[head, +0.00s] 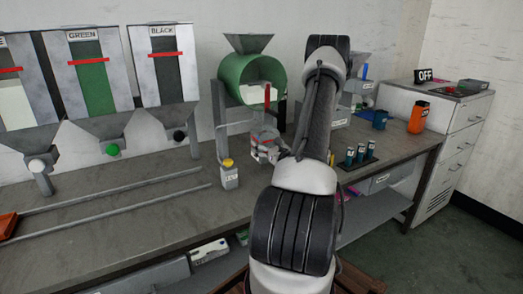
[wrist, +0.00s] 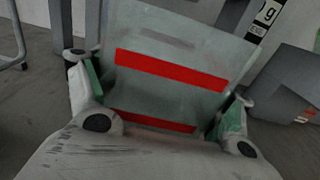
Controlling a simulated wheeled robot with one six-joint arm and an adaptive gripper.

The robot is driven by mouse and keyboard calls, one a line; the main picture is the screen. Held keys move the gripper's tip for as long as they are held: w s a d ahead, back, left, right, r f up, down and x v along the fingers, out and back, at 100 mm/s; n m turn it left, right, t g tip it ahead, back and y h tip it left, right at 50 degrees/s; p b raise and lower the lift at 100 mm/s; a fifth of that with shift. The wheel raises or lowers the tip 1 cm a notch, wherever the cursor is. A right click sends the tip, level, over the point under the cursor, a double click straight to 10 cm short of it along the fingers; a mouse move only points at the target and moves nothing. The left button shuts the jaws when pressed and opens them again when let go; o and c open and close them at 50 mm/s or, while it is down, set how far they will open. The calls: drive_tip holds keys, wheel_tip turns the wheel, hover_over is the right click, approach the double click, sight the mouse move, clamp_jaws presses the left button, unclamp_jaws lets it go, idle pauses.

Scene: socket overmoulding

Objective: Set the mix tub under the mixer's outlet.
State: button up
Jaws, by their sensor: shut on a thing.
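The mixer (head: 236,78) is a green drum with a grey hopper on top and a grey stand, at the back of the bench in the head view. The mix tub (head: 264,131) is a translucent grey vessel just below the front of the drum. In the wrist view the tub (wrist: 170,52) fills the middle and shows two red bands. My gripper (head: 263,152) is shut on the tub, with a finger on each side of it in the wrist view. The mixer's outlet is not clear, so I cannot tell whether the tub is exactly beneath it or resting on the bench.
A small bottle with a yellow cap (head: 229,175) stands on the bench, left of my gripper. Several hoppers, including GREEN (head: 93,75) and BLACK (head: 163,70), stand at left.

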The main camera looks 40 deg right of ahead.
drive_tip(key=x, duration=0.2)
drive_tip(key=shift+w, duration=0.3)
drive_tip(key=f, duration=0.1)
drive_tip(key=w+f, duration=0.1)
drive_tip(key=f, duration=0.1)
drive_tip(key=shift+d+f, duration=0.15)
drive_tip(key=shift+f, duration=0.15)
drive_tip(key=shift+s, duration=0.1)
drive_tip(key=o, duration=1.1)
drive_tip(key=shift+f, duration=0.1)
drive_tip(key=shift+c, duration=0.2)
